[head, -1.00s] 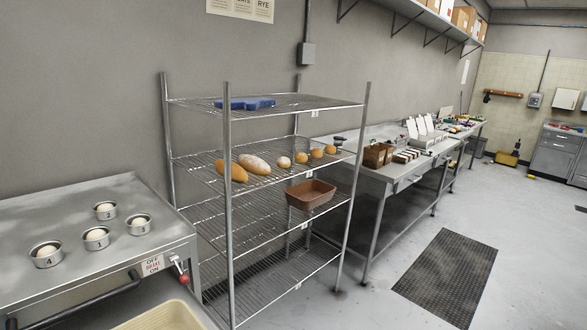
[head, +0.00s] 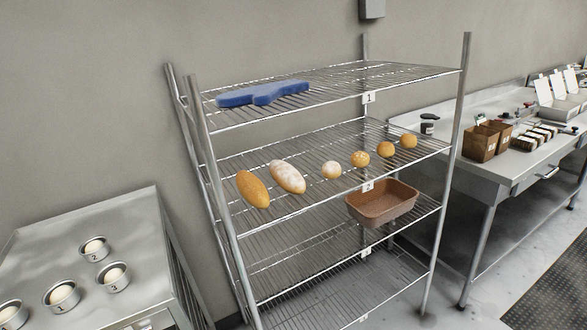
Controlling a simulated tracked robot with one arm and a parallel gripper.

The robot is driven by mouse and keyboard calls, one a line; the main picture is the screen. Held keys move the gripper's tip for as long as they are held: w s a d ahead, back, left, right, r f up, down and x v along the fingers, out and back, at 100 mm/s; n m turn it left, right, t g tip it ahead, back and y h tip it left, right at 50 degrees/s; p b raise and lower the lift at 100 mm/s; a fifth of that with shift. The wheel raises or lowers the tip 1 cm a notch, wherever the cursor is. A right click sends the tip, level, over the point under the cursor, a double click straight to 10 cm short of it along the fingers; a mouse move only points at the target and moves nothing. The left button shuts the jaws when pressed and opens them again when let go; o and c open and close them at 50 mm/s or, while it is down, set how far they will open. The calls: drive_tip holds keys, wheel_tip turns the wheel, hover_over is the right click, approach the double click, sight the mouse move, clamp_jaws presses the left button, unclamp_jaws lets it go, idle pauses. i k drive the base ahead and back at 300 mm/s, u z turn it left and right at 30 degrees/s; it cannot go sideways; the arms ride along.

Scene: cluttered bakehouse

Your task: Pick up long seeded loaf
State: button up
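Two long loaves lie side by side on the rack's second shelf, at its left end. The left one is golden brown (head: 253,189); the other is pale and looks floury or speckled (head: 287,177). Seeds are too small to make out on either, so I cannot tell for sure which is the long seeded loaf. My gripper is not in view, and nothing touches the loaves.
Small round rolls (head: 361,159) sit to the right on the same shelf. A blue object (head: 262,94) lies on the shelf above, and a brown bin (head: 382,204) stands below. Rack posts (head: 213,170) flank the shelves. A metal counter (head: 110,255) with dough tins stands at left.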

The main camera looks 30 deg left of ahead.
sight(251, 188)
drive_tip(key=u, duration=0.25)
drive_tip(key=i, duration=1.4)
drive_tip(key=u, duration=0.45)
